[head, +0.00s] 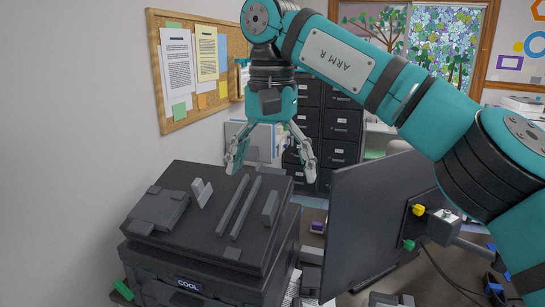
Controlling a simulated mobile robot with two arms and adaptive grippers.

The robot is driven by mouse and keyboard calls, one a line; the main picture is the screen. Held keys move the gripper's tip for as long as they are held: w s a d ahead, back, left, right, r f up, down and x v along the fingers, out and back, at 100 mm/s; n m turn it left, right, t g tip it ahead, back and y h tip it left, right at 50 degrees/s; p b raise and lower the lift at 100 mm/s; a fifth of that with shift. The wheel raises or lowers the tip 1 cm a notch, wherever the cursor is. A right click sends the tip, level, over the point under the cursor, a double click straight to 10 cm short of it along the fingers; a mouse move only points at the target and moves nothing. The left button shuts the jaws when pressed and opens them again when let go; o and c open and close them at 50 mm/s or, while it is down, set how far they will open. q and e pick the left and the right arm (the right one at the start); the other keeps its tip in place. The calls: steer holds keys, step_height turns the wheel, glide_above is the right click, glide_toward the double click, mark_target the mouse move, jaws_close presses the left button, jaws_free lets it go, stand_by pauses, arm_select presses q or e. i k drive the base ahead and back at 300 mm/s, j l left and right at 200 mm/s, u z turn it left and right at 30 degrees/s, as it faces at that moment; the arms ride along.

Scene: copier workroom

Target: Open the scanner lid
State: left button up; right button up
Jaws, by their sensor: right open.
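The dark grey scanner (190,287) stands at the lower left, with a small "COOL" label on its front. Its lid (205,240) lies flat and looks closed, with raised ridges, blocks and a small light grey upright piece on top. My right gripper (271,175) points down above the far right part of the lid. Its two fingers are spread wide with nothing between them. From this view I cannot tell how high it is above the lid, and I see no clear contact. My left gripper is not in view.
A dark monitor-like panel (372,215) stands right of the scanner, with a narrow gap between them. A wall and cork board (208,108) are on the left. Black filing drawers (340,125) stand behind. Cables and small items lie at the lower right.

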mark_target(237, 227)
steer(key=i, duration=1.3)
